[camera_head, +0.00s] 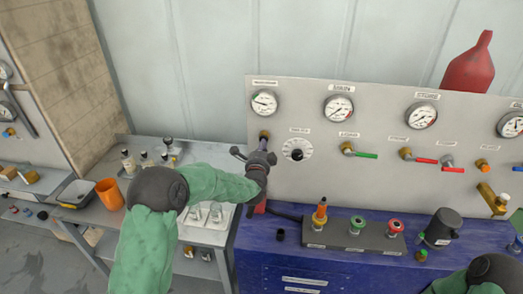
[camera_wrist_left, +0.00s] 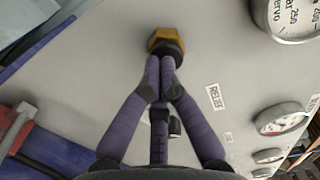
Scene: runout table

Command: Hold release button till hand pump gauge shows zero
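A brass hex fitting (camera_wrist_left: 166,36) with a dark button (camera_wrist_left: 171,48) on its face sits on the grey panel; in the head view the fitting (camera_head: 264,134) is under the leftmost gauge. My left gripper (camera_wrist_left: 160,66) is shut and empty, fingertips together at the button; whether they press it I cannot tell. In the head view my left gripper (camera_head: 263,148) points at the panel. The leftmost gauge (camera_head: 264,103) has a white dial; its label and exact reading are too small to read. Part of a gauge dial (camera_wrist_left: 293,12) shows in the wrist view. My right gripper is out of view.
A round dial (camera_head: 297,149) and levered valves (camera_head: 358,151) are right of the left gripper. A box with several buttons (camera_head: 356,237) and a dark mug (camera_head: 442,228) stand on the blue bench (camera_head: 262,252). An orange cup (camera_head: 110,194) stands left.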

